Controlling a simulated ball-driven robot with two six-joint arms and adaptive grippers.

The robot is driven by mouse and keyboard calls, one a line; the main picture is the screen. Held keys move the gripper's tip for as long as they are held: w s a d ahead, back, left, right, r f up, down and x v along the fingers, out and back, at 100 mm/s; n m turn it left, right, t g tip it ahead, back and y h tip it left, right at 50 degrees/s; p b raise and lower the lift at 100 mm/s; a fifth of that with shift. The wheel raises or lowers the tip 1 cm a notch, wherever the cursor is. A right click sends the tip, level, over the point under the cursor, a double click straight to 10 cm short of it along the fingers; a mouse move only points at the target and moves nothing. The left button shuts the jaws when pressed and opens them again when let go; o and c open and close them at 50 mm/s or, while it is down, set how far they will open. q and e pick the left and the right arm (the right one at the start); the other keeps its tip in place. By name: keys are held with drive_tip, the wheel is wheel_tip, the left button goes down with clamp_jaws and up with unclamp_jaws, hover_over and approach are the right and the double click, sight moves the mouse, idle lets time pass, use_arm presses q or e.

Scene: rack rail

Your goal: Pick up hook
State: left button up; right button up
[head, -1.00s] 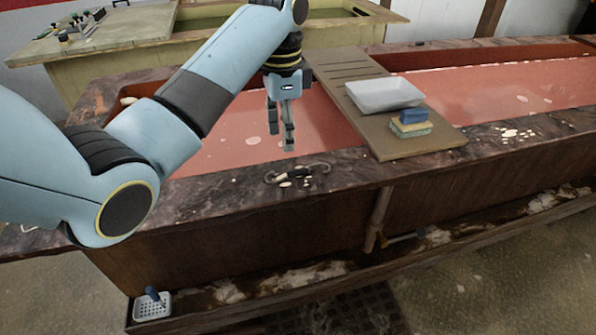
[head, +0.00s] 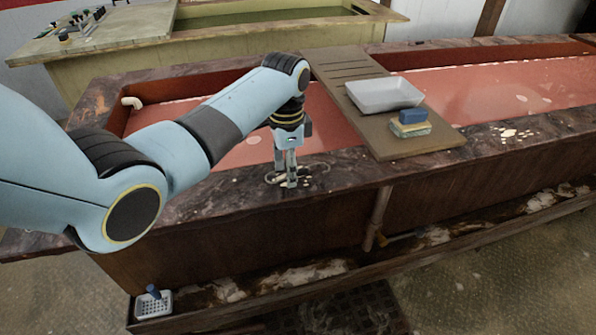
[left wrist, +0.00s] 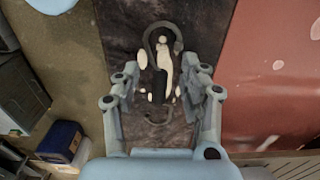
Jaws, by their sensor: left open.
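The hook (head: 270,178), a dark S-shaped piece with a curved loop at each end, lies on the dark stone-like ledge (head: 225,186) of the basin. In the left wrist view the hook (left wrist: 157,86) runs lengthwise between the fingers, its thick middle part between the fingertips and one large loop beyond them. My left gripper (head: 290,184) points down over the hook, close to the ledge. Its fingers are open, one on each side of the hook (left wrist: 165,84). In the head view the fingers hide the hook's middle. My right gripper is not in view.
Pale spots mark the ledge around the hook. A small white basket (head: 153,304) sits lower, at front left.

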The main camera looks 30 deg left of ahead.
use_arm(q)
clamp_jaws()
drive_tip(key=shift+r, duration=0.1)
